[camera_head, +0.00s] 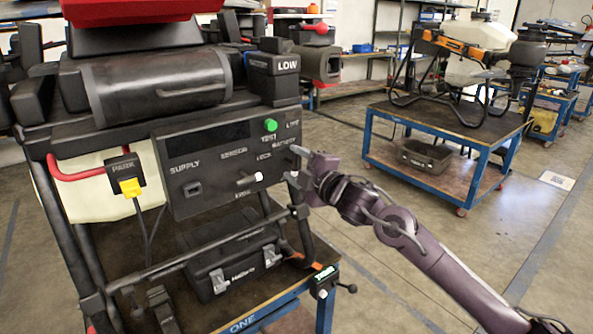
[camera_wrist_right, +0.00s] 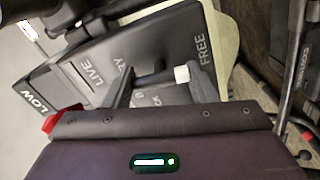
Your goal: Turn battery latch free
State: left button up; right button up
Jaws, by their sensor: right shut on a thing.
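The battery latch (camera_head: 246,180) is a dark bar with a white tip on the black control panel (camera_head: 190,212), below the word LOCK. In the right wrist view the latch (camera_wrist_right: 158,77) lies between my fingers, its white tip towards the word FREE. My right gripper (camera_head: 300,168) reaches the panel's right side from the right and is shut on the latch. In the right wrist view, its two fingers (camera_wrist_right: 160,88) stand on either side of the bar. The exact contact is partly hidden by the fingers. My left gripper is not in view.
A green button (camera_head: 270,125) sits above the latch. A yellow plug (camera_head: 130,187) hangs at the panel's left. A black case (camera_head: 235,267) lies on the cart below. A drone (camera_head: 455,48) stands on a blue table (camera_head: 445,128) at the right. The floor between is clear.

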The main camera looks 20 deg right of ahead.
jog(key=shift+n, duration=0.6)
jog(key=o, duration=0.9)
jog(key=shift+o, duration=0.2)
